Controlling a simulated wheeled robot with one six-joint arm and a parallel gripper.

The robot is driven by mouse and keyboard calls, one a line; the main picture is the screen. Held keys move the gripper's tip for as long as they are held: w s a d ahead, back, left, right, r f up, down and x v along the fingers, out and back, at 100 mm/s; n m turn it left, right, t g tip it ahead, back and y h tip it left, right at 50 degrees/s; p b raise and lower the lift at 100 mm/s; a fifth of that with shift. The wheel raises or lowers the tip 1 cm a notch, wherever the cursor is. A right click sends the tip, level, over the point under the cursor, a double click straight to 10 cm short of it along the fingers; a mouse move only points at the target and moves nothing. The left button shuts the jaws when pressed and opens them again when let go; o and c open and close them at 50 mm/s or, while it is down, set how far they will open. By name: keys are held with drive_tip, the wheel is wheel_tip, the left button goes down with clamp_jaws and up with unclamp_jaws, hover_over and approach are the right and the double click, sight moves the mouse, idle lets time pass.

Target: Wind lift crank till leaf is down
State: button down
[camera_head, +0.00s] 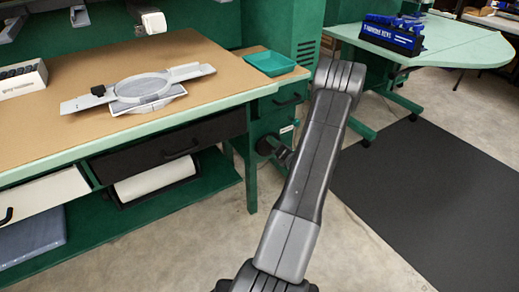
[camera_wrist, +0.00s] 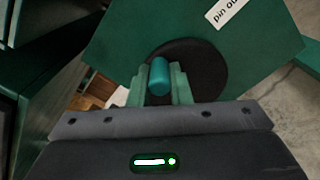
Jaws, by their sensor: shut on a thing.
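The crank shows in the wrist view as a black round disc (camera_wrist: 205,70) on a green panel, with a teal handle knob (camera_wrist: 160,78). My gripper (camera_wrist: 160,88) is shut on the knob, one finger on each side. In the head view my gripper (camera_head: 279,150) is at the dark crank disc (camera_head: 264,146) on the green cabinet below the bench's right end, partly hidden by my arm. A green table top (camera_head: 430,42), which may be the leaf, stands at the back right and looks about level; I cannot tell for sure.
A wooden-topped bench (camera_head: 50,130) at left holds an embroidery hoop frame (camera_head: 145,88) and a teal tray (camera_head: 270,63). A "pin out" label (camera_wrist: 230,10) is above the disc. A blue rack (camera_head: 393,35) stands on the green top. A dark mat (camera_head: 430,170) covers open floor at right.

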sight(263, 143)
drive_tip(key=shift+a, duration=0.1)
drive_tip(key=shift+s+a+f+b, duration=0.4)
drive_tip(key=shift+s+a, duration=0.1)
drive_tip(key=shift+a, duration=0.15)
drive_tip(key=shift+s+a+f+b, duration=0.4)
drive_tip(key=shift+s+a, duration=0.05)
drive_tip(key=shift+a, duration=0.2)
drive_tip(key=c, duration=1.3)
unclamp_jaws()
drive_tip(key=shift+w+d+r, duration=0.15)
drive_tip(key=shift+w+d+r+p, duration=0.25)
drive_tip(key=shift+d+r+p, duration=0.1)
drive_tip(key=shift+c, duration=0.3)
